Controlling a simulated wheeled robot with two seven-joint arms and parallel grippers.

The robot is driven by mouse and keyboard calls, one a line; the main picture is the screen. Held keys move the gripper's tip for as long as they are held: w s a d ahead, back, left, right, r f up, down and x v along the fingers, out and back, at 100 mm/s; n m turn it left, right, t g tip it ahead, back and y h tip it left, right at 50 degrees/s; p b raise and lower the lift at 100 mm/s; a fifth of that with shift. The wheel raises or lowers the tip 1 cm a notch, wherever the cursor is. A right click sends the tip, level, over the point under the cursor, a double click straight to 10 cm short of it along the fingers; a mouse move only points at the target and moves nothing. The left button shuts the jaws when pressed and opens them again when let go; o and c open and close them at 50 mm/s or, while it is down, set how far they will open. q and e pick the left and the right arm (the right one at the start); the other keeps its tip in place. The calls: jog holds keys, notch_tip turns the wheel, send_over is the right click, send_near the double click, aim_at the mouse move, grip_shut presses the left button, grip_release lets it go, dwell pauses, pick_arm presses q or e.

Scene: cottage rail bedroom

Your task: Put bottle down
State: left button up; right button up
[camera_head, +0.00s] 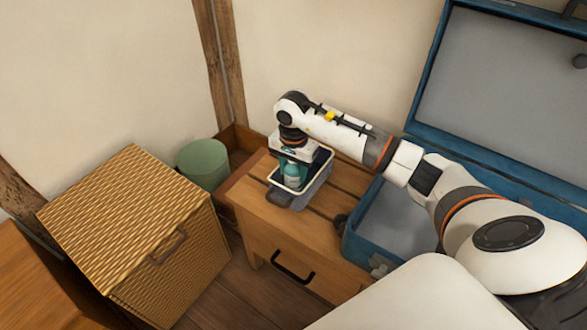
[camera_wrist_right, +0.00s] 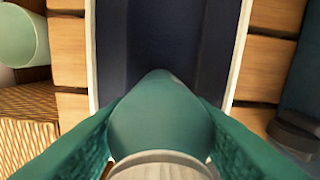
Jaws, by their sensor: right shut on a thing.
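A teal bottle (camera_head: 292,175) with a pale cap is held by my right gripper (camera_head: 293,170), whose arm reaches in from the right. In the right wrist view the bottle (camera_wrist_right: 160,115) sits between the two teal fingers of the gripper (camera_wrist_right: 160,130), which press on its sides. The bottle is over or inside a small tray (camera_head: 318,182) with a pale rim and dark blue inside, on the wooden nightstand (camera_head: 250,205). The tray (camera_wrist_right: 160,40) also fills the middle of the wrist view. I cannot tell whether the bottle touches the tray floor. My left gripper is not in view.
An open blue suitcase (camera_head: 385,225) stands right of the nightstand. A wicker hamper (camera_head: 125,225) and a green cylinder (camera_head: 203,163) are on the left. A wall is behind.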

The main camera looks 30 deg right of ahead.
jog(key=o, duration=1.2)
jog(key=shift+f, duration=0.1)
jog(key=shift+c, duration=0.2)
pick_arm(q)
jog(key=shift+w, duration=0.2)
pick_arm(e)
jog(key=shift+r, duration=0.25)
notch_tip(320, 180, up, 8)
jog(key=shift+r+p, duration=0.2)
jog(key=shift+p, duration=0.8)
notch_tip(320, 180, up, 2)
jog(key=shift+r, duration=0.15)
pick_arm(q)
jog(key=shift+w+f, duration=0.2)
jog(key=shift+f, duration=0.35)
pick_arm(e)
jog(key=shift+r, duration=0.55)
